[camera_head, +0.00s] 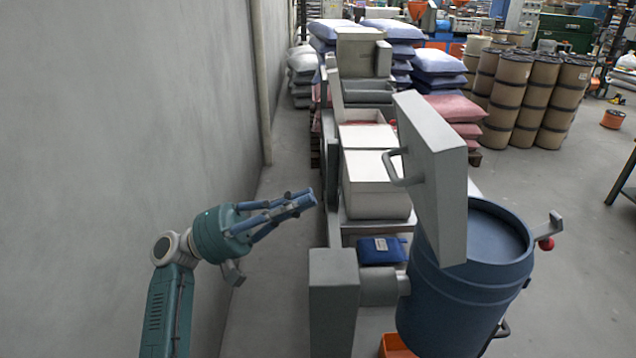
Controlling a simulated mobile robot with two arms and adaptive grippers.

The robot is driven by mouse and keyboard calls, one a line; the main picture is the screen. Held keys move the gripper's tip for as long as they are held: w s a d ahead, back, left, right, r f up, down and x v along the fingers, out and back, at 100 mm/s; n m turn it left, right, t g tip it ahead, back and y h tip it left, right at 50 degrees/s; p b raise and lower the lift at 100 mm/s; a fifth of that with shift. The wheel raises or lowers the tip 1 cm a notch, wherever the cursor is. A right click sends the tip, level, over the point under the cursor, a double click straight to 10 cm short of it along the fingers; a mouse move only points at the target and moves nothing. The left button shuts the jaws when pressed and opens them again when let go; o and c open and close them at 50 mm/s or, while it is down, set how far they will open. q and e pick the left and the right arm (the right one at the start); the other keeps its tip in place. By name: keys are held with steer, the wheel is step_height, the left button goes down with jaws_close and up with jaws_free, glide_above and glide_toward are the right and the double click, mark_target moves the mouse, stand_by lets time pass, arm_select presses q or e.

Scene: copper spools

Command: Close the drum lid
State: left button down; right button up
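The blue drum (455,300) stands at the lower right with its round top uncovered. Its lid, a thick grey slab (440,165), stands nearly upright at the drum's left side, tilted a little. A bar handle (392,172) sticks out from the lid's left face. A bracket with a red knob (546,244) sits at the drum's right rim. My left gripper (308,200) is in the air left of the lid and handle, its fingers pointing right, touching nothing visible. The fingers overlap in this view, so their opening is unclear. My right gripper is out of view.
A grey post (333,300) and a blue pouch (381,250) are left of the drum. White boxes (375,185) sit on the bench behind. An orange bin (395,346) is at the bottom. A wall (120,120) bounds the left.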

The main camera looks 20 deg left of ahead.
arm_select(q)
steer(key=p, duration=0.5)
glide_toward(406, 180)
steer(key=w+r, duration=0.2)
steer(key=w, duration=0.3)
steer(key=shift+p+x, duration=0.35)
steer(key=shift+x, duration=0.8)
steer(key=shift+d+f, duration=0.1)
